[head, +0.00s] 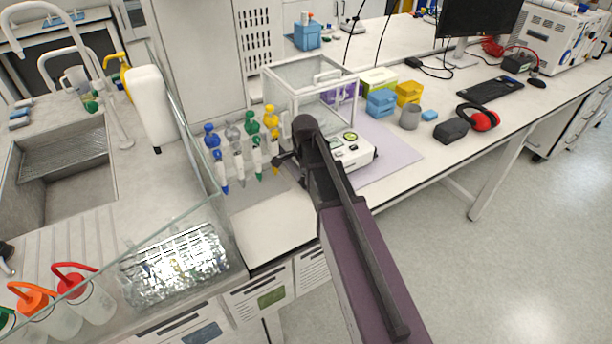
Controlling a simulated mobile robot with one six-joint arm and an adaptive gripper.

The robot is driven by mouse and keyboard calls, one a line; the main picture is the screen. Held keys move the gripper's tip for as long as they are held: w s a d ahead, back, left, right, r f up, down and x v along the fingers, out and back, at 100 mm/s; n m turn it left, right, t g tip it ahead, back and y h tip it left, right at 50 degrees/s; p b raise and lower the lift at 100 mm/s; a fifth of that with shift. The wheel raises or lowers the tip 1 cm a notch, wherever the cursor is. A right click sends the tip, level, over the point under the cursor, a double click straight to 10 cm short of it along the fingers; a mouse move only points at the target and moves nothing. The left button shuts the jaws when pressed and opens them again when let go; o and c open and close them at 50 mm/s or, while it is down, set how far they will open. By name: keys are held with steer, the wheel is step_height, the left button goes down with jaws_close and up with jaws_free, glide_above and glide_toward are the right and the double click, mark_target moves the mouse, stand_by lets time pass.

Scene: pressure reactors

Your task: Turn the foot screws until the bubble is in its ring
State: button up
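An analytical balance with a clear glass draft shield (300,88) and a white base (352,155) stands on a grey-lilac mat. A round green spot, which looks like the bubble level (350,136), sits on the base's front. The bubble inside is too small to make out. A dark knob, probably a foot screw (375,154), shows at the base's right front corner. Any foot screw on the left is hidden behind my arm. My gripper (284,168) is at the balance's left front, partly hidden by my wrist; its finger opening is not clear.
Several coloured pipettes (240,150) stand in a row just left of my gripper. A glass panel (195,125) divides the bench from the sink. The mat (395,150) is bare right of the balance.

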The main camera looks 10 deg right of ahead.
jaws_close()
steer(key=shift+n, duration=0.4)
steer(key=shift+n, duration=1.9)
steer(key=shift+w, duration=0.1)
steer(key=o, duration=0.9)
jaws_free()
steer(key=shift+c, duration=0.2)
